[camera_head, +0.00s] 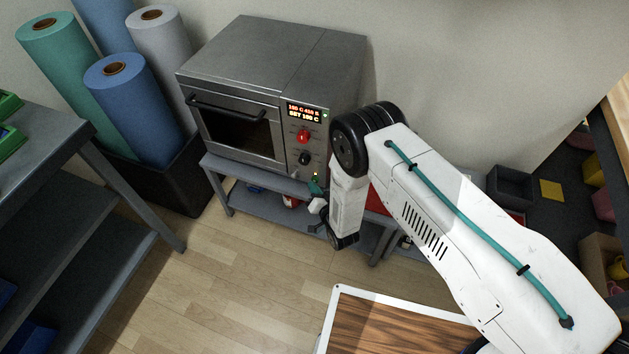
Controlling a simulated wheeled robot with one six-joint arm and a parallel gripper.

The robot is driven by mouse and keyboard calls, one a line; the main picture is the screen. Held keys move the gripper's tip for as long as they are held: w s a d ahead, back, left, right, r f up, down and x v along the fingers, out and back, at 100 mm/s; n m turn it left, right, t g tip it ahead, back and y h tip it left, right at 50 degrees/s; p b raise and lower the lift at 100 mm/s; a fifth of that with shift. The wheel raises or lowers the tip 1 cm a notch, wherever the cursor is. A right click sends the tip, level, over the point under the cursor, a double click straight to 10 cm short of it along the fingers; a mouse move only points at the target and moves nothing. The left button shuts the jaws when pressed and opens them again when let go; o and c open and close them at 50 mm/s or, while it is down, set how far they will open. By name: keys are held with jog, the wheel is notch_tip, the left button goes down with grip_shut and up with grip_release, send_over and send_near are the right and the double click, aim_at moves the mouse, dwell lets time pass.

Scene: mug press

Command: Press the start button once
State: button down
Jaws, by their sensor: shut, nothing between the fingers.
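The mug press is a grey metal oven-like box (265,90) on a low grey stand. Its right-hand panel carries a lit display (304,113), a red knob (303,136) and a black knob (305,158). A small yellowish lit spot (315,174), perhaps the start button, shows low on the panel; I cannot read a label there. My gripper (315,187) is small in the view, just below that spot, at the end of my bent-down white arm. It is shut and empty. I cannot tell whether its tips touch the panel. My arm hides the area to the right.
Large green, blue and grey rolls (130,100) stand in a dark bin left of the press. A grey workbench (60,175) is at the left. A wood-topped surface (385,325) is in front. The wooden floor (240,260) between is clear. Dark bins (512,186) lie at the right.

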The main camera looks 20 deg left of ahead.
jog(key=shift+s, duration=0.55)
jog(key=shift+s, duration=0.1)
jog(key=s, duration=0.4)
jog(key=shift+s+a, duration=0.2)
jog(key=shift+s, duration=0.2)
jog(key=shift+f, duration=0.1)
dwell(0.4)
